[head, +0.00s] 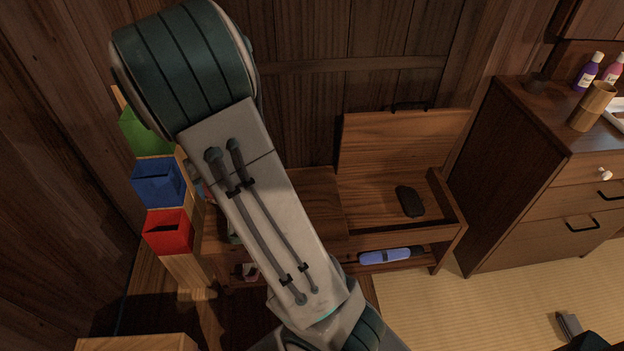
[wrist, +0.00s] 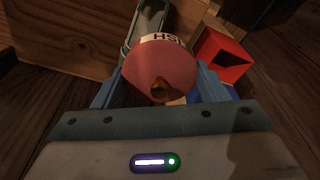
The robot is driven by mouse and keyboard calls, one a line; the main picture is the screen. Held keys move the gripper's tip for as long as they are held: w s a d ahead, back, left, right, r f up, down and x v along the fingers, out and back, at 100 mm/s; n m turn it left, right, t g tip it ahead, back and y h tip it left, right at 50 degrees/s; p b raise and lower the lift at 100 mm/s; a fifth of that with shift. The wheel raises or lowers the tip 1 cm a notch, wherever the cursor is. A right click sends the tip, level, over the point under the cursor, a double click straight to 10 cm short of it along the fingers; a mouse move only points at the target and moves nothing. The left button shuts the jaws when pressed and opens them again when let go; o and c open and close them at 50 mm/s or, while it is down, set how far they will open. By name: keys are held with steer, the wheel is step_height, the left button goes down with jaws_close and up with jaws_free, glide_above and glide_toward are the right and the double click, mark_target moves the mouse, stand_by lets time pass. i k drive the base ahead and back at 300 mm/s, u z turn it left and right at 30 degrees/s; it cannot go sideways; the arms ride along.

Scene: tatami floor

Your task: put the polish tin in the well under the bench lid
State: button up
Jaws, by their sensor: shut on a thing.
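A round reddish tin with a pale lettered band, the polish tin (wrist: 160,72), sits between the blue fingers of my gripper (wrist: 163,84) in the wrist view. The gripper is shut on it. The lettering is only partly readable. In the head view my arm crosses the middle, and neither gripper nor tin shows. The bench lid (head: 400,142) stands raised against the wall at the right half of the bench. The open well (head: 375,196) is below it, with a dark oblong object (head: 410,201) lying inside.
A blue-purple object (head: 390,256) lies on the shelf under the bench. Green (head: 146,133), blue (head: 158,183) and red (head: 169,232) bins stand left; the red one also shows in the wrist view (wrist: 222,58). A drawer cabinet (head: 540,175) stands right. Tatami (head: 480,310) is mostly clear.

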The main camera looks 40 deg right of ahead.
mark_target(368, 217)
steer(key=u, duration=0.8)
steer(key=k, duration=1.45)
steer(key=z, duration=1.75)
steer(key=i, duration=1)
steer(key=z, duration=0.05)
